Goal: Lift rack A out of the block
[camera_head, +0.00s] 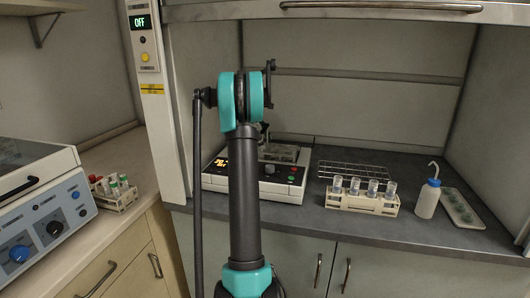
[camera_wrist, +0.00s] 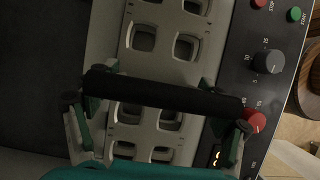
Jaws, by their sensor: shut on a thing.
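The block (camera_head: 215,181) is a white instrument with a dark front panel, a lit orange display and knobs, on the hood's bench. Rack A (camera_head: 283,153) is a pale grey rack at the block's top, partly behind my arm. In the wrist view rack A (camera_wrist: 160,18) shows empty square holes, with a dark bar crossing above it. My gripper (camera_wrist: 160,95) is shut on this bar, a finger at each end. In the head view my arm hides most of the gripper. I cannot tell whether rack A is fully seated or slightly raised.
Right of the block are an empty wire rack (camera_head: 352,170), a pale rack with several capped tubes (camera_head: 345,201), a wash bottle (camera_head: 427,200) and a tray (camera_head: 462,208). On the left counter are a tube rack (camera_head: 118,202) and another instrument (camera_head: 45,215). The hood sash (camera_head: 350,11) is raised.

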